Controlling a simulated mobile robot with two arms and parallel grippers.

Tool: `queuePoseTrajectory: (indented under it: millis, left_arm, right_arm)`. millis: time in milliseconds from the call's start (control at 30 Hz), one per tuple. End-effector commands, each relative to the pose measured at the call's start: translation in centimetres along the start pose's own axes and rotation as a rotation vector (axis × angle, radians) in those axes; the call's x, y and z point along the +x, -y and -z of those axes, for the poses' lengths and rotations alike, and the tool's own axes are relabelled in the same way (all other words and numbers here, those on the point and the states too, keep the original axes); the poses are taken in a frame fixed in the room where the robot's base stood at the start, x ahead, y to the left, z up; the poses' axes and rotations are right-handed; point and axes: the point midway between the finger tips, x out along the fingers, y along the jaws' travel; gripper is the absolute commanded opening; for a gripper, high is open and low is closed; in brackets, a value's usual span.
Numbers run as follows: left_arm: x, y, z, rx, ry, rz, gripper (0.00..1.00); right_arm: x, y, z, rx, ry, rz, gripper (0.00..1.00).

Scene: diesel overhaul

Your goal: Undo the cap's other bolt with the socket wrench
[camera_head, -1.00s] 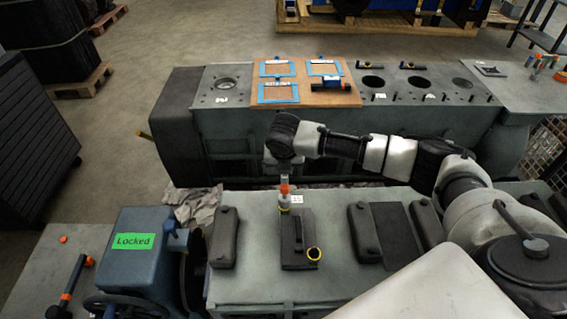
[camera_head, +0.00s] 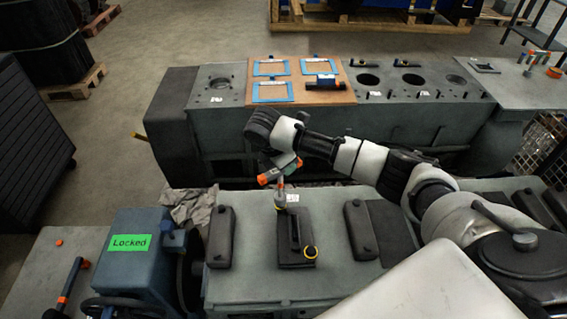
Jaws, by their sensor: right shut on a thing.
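My right gripper (camera_head: 284,160) reaches in from the right and is shut on the socket wrench (camera_head: 279,186), grey with orange parts. The wrench stands over the far end of the dark cap (camera_head: 295,237), its lower end down at the bolt there. That bolt is hidden under the wrench, so I cannot tell how far it is turned. My left gripper is not in view.
Dark blocks (camera_head: 221,237) and (camera_head: 360,231) flank the cap. A blue housing with a green "Locked" label (camera_head: 130,243) stands at left, beside an orange-banded tool (camera_head: 69,283). Behind, another engine block carries a board with blue frames (camera_head: 271,68).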

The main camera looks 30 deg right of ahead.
Motion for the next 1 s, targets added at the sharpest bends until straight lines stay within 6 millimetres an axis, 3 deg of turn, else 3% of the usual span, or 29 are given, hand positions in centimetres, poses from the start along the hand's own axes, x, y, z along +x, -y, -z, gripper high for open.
queuePoseTrajectory:
  millis: [133,567,1000]
  left_arm:
    - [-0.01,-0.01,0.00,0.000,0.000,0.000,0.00]
    - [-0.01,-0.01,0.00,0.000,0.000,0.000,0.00]
    - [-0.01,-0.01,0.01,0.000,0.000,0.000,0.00]
  right_arm:
    - [-0.04,0.09,-0.07,0.102,-0.002,0.037,0.00]
    - [-0.02,0.16,0.00,0.170,-0.003,0.063,0.00]
    - [-0.22,0.61,0.54,0.611,-0.007,0.229,0.00]
